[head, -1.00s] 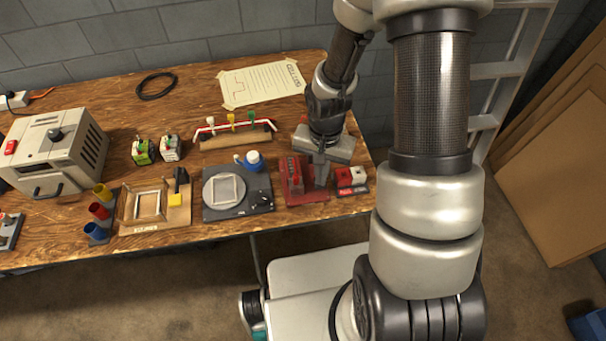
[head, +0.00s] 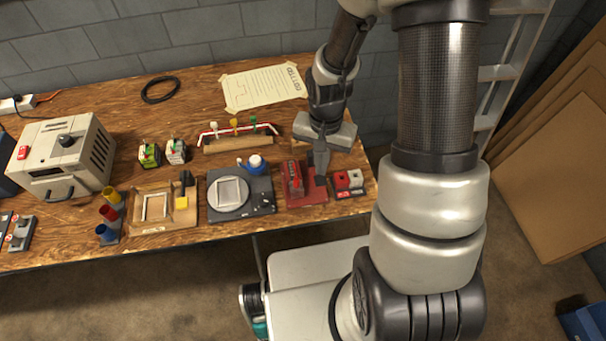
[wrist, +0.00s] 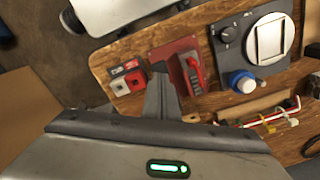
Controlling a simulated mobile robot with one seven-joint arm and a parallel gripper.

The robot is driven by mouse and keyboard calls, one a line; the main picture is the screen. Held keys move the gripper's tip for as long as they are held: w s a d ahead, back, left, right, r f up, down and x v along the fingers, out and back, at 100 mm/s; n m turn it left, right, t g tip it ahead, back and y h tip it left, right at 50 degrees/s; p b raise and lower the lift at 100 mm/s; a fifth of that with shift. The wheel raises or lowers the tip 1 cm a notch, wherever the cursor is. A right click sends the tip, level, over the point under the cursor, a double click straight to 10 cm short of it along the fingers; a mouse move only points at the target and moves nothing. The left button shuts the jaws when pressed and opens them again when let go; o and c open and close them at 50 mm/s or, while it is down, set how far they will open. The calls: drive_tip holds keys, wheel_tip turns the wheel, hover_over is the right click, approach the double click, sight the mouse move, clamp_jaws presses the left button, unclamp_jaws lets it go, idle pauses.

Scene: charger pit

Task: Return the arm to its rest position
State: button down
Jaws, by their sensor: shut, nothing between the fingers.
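My gripper (head: 320,180) shows in the head view above the right part of the wooden workbench, just right of a red device on a red base plate (head: 305,196). Its fingers are together with nothing between them. The fingers also show in the wrist view (wrist: 160,98), pointing toward the bench beside the red device (wrist: 190,72). The arm reaches out from the right over the bench. I cannot tell the exact gap between the fingertips and the red plate.
A red and white block pair (head: 348,181) sits right of the gripper. Left of the red device is a dark plate with a round disc (head: 229,193). A ladder (head: 500,72) is at right.

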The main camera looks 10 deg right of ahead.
drive_tip(key=shift+r, duration=0.45)
